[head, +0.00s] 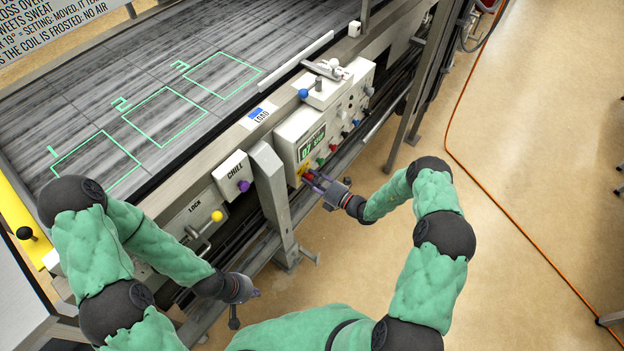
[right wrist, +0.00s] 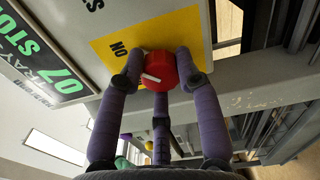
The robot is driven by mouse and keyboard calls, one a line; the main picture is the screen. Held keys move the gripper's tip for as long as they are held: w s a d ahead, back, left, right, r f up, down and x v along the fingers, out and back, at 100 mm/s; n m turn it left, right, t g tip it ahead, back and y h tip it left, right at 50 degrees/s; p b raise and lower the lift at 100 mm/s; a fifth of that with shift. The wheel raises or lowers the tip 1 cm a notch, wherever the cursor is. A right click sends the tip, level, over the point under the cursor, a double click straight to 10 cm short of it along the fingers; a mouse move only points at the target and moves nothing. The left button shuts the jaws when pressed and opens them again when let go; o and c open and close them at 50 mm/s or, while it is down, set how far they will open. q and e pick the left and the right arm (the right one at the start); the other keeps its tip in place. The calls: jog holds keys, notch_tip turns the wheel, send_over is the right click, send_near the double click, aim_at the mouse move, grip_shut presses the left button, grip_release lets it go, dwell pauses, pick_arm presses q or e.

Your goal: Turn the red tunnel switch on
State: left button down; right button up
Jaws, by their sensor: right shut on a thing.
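The red tunnel switch (right wrist: 160,69) is a round knob with a white pointer mark, on a yellow plate (right wrist: 110,45) on the panel front. The word ON is printed on the plate, up and left of the knob in the right wrist view. The pointer mark lies nearly level; whether it lines up with ON I cannot tell. My right gripper (right wrist: 159,62) is shut on the knob, with purple fingers on its sides. In the head view this gripper (head: 312,180) reaches the panel's lower left corner. My left gripper (head: 250,292) hangs low, away from the panel; its fingers are unclear.
The white control panel (head: 325,120) carries a green display (head: 311,144), several coloured buttons and a blue-knobbed lever (head: 303,94). A CHILL box (head: 232,175) with a purple knob and a yellow-knobbed LOCK lever (head: 217,216) sit left of a grey post (head: 268,185).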

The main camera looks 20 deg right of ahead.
jog(key=shift+w+d+r, duration=0.3)
jog(key=shift+w+d, duration=0.05)
jog(key=o, duration=1.1)
jog(key=shift+o, duration=0.2)
jog(key=shift+s+a+f, duration=0.1)
jog(key=shift+f, duration=0.1)
jog(key=shift+s, duration=0.15)
jog(key=v, duration=1.1)
jog(key=shift+s+d, duration=0.3)
